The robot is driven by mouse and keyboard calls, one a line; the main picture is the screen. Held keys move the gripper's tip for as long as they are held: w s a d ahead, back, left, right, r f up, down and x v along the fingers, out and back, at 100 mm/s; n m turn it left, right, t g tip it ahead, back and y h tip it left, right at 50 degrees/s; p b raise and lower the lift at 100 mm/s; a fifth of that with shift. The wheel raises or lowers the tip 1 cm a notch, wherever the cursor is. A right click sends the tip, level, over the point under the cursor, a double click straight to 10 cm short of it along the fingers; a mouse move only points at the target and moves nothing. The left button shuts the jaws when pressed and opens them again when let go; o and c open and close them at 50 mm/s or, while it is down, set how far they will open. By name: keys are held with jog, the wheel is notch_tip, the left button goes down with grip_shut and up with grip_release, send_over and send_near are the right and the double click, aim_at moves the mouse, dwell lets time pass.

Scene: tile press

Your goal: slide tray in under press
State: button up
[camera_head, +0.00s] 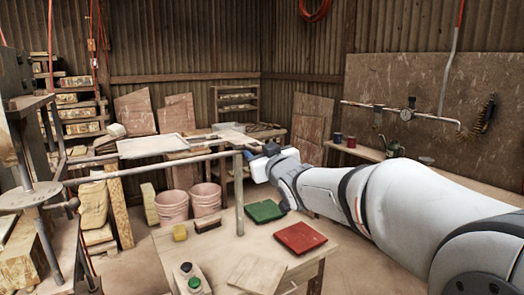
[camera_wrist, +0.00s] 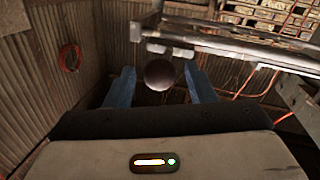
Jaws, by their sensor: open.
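The tray (camera_head: 152,146) is a pale flat panel on a pipe rail frame, to the right of the press (camera_head: 28,190), outside it. In the wrist view a metal edge (camera_wrist: 235,47) with a dark round knob (camera_wrist: 159,75) in front of it shows, likely the tray's handle end. My gripper (camera_head: 258,153) is at the right end of the rails. In the wrist view its two blue fingers (camera_wrist: 159,80) stand open, one on each side of the knob. I see a gap on both sides, so they seem not to touch it. In the head view the knob is hidden or too small to tell.
A wooden table (camera_head: 220,255) in front bears a green tray (camera_head: 265,211), a red tray (camera_head: 300,238), a yellow block (camera_head: 180,232) and a button box (camera_head: 190,279). Pink buckets (camera_head: 172,207) stand below the rails. A rail post (camera_head: 239,195) stands close to my gripper.

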jog(key=shift+w+a, duration=0.3)
jog(key=shift+w, duration=0.3)
jog(key=shift+c, duration=0.4)
grip_shut()
